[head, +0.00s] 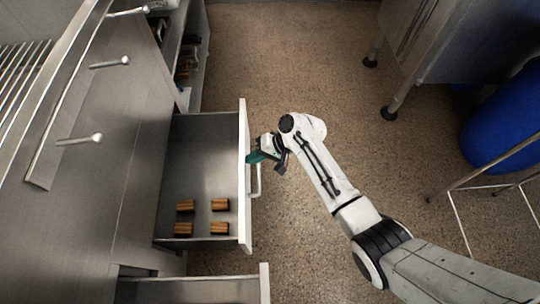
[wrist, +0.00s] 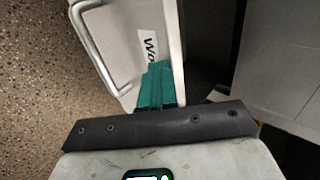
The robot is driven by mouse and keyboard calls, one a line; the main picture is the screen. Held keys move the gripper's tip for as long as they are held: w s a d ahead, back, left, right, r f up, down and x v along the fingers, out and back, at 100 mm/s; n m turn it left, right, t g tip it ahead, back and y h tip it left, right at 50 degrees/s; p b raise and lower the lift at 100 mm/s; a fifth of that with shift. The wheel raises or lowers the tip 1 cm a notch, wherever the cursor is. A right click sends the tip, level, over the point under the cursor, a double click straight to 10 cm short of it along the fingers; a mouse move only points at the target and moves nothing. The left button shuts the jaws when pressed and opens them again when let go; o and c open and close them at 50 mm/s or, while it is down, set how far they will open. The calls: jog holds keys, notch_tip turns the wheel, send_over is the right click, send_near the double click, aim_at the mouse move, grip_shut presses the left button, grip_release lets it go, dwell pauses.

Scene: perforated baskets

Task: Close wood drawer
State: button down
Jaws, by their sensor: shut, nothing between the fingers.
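The wood drawer (head: 205,150) stands pulled open in the head view, with several small brown wood blocks (head: 185,206) inside. Its white front panel (head: 244,215) has a bar handle (head: 257,182) on the outer face. In the wrist view the front panel (wrist: 165,20) shows the handle (wrist: 92,45) and a partly covered label reading "Wo" (wrist: 148,45). My gripper (head: 252,157) is shut and empty, with green fingers at the outer face of the front, beside the handle. The fingers (wrist: 155,82) cover part of the label. I cannot tell whether they press on the panel.
Another open drawer (head: 200,290) lies below in the head view. An open shelf (head: 188,60) is above. A metal table leg (head: 395,100) and a blue barrel (head: 500,130) stand at the right.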

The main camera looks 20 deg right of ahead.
jog(key=w+a+b, duration=0.4)
jog(key=a, duration=0.8)
jog(key=w+a+b, duration=0.4)
jog(key=a, duration=0.8)
jog(key=shift+a, duration=0.2)
jog(key=shift+a+r, duration=0.1)
jog(key=shift+r, duration=0.05)
